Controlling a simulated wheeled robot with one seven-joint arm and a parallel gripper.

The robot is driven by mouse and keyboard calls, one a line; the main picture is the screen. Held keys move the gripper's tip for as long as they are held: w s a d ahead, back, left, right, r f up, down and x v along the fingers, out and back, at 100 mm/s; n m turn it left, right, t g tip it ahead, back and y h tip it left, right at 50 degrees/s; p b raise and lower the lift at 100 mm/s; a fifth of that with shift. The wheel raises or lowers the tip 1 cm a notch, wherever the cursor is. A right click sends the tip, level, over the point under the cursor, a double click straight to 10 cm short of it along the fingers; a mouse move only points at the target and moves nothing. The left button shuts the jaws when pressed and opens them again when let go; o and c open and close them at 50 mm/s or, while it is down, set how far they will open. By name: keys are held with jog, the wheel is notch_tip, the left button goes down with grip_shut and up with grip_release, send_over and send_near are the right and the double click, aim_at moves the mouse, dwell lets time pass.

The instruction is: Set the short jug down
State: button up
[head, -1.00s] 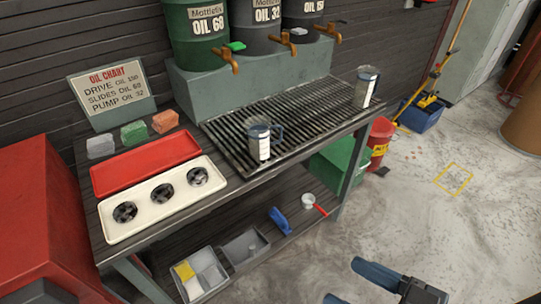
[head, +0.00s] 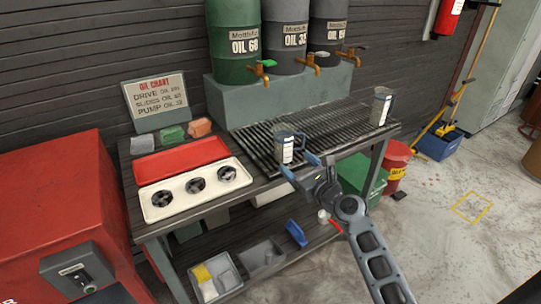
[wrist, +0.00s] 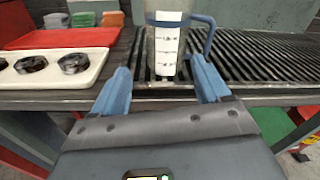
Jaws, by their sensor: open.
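The nearer jug (head: 284,150), which looks like the shorter of two, is clear with a white scale strip and a blue-grey handle. It stands upright on the front of the black slatted grate (head: 345,133). In the wrist view the jug (wrist: 167,50) is straight ahead, its handle to the right and its top cut off. My gripper (head: 301,164) is open at the bench's front edge. In the wrist view its fingers (wrist: 160,66) point at the jug's lower part, with clear space on both sides. A taller-looking jug (head: 381,108) stands at the grate's right end.
A red tray (head: 180,160) and a cream tray with three dark round parts (head: 160,205) lie left of the grate. Oil drums with taps (head: 285,25) stand behind. A lower shelf holds grey bins (head: 262,253). Much of the grate is clear.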

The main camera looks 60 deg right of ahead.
aim_at(283, 141)
jog(key=shift+w+d+r+m, duration=0.25)
jog(key=shift+d+r+m, duration=0.2)
jog(key=shift+d+m, duration=0.15)
jog(key=shift+w+d+r+m, duration=0.25)
jog(key=shift+d+r+m, duration=0.15)
jog(key=shift+d+m, duration=0.15)
jog(key=shift+w+d+r, duration=0.1)
jog(key=shift+w+d, duration=0.1)
jog(key=shift+w, duration=0.1)
jog(key=x, duration=0.7)
jog(key=shift+w+a, duration=0.1)
jog(key=shift+w, duration=0.1)
jog(key=shift+r, duration=0.1)
jog(key=c, duration=0.9)
jog(key=shift+c, duration=0.2)
jog(key=shift+r, duration=0.15)
